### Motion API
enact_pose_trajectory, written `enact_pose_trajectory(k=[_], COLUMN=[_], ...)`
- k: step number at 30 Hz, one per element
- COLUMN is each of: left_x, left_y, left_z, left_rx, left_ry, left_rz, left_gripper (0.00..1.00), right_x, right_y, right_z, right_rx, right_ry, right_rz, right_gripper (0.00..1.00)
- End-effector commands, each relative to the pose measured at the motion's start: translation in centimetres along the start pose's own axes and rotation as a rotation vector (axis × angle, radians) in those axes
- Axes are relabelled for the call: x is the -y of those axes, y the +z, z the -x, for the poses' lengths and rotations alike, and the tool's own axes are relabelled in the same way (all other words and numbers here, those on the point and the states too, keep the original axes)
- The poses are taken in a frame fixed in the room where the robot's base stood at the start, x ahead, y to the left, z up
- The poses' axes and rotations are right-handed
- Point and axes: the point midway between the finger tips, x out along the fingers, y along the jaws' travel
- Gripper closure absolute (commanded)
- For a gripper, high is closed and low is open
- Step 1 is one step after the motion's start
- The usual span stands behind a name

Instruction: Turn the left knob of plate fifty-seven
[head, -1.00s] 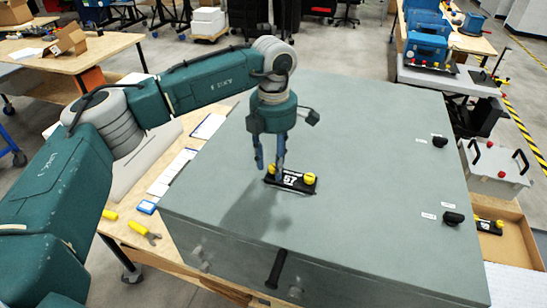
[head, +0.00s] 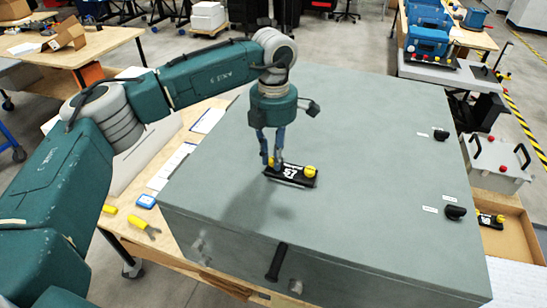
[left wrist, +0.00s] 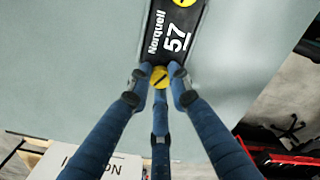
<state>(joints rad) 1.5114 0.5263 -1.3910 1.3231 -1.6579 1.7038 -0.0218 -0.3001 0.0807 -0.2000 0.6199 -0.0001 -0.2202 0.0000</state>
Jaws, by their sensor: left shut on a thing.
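Plate fifty-seven (head: 291,177) is a black plate marked "57" with two yellow knobs, lying on top of the large grey-green box. My left gripper (head: 272,164) points down at the plate's left end. The plate also shows there, with the word "Norquell" (left wrist: 155,32). In the head view the fingers mostly hide the left knob. The right knob (head: 310,171) is free. My right gripper is not in view.
The box top (head: 360,130) is clear around the plate, with two black knobs (head: 453,213) at its right side. A black handle (head: 277,262) is on its front. Yellow-handled tools (head: 143,225) and papers lie on the table at left. A cardboard tray (head: 520,240) stands at right.

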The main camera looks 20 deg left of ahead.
Motion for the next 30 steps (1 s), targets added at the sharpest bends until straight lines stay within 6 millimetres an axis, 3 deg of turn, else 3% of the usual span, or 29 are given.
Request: enact_pose_trajectory(k=[13,30], left_x=[0.0,0.0], left_y=[0.1,0.1], left_z=[-0.2,0.1], left_rx=[0.004,0.002], left_ry=[0.000,0.000], left_rz=[0.301,0.447], left_gripper=[1.00,1.00], right_x=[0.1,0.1], right_y=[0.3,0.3], right_z=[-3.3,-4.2], right_rx=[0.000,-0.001], right_ry=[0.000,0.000], right_rz=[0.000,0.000], right_gripper=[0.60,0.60])
